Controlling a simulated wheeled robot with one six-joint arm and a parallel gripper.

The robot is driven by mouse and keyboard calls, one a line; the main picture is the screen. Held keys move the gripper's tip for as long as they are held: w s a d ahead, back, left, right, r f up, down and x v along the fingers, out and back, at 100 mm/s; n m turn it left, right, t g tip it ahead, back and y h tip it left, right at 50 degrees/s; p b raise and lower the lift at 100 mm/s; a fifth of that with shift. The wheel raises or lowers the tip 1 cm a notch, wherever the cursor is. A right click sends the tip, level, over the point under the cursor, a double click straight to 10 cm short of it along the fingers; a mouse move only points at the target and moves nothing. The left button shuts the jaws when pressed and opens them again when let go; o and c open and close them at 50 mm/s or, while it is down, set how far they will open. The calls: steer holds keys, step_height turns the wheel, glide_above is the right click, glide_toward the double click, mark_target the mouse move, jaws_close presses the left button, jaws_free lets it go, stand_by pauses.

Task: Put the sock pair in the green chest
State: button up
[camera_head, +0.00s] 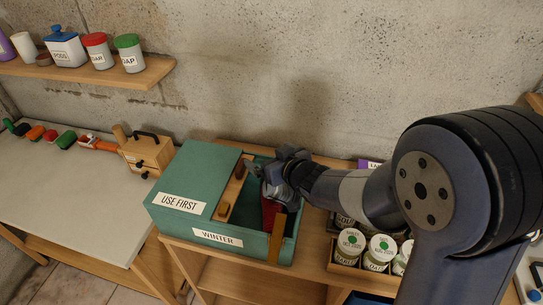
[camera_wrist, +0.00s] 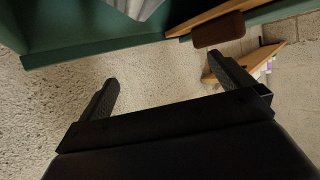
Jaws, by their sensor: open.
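The green chest (camera_head: 183,168) stands on a wooden unit, with labels reading USE FIRST and WINTER on it. Its right part is open, and a wooden bar with dark knobs lies across its top. A red item (camera_head: 269,213) and a greyish one show inside, partly hidden by my arm. My gripper (camera_head: 284,165) is at the back of that opening. In the wrist view my gripper (camera_wrist: 168,78) is open with nothing between its fingers. The chest's green wall (camera_wrist: 90,42) and a pale grey item (camera_wrist: 138,8) show beyond. I cannot tell which item is the sock pair.
A tray of labelled jars (camera_head: 381,247) stands right of the chest, close under my arm. A wooden box (camera_head: 147,153) and several coloured items are on the left table (camera_head: 70,190). A shelf (camera_head: 110,74) with containers is on the wall behind.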

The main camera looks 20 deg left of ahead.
steer(key=r+p+v, duration=0.1)
steer(key=p+v, duration=0.1)
steer(key=v, duration=1)
steer(key=shift+r, duration=0.25)
steer(key=shift+c, duration=0.2)
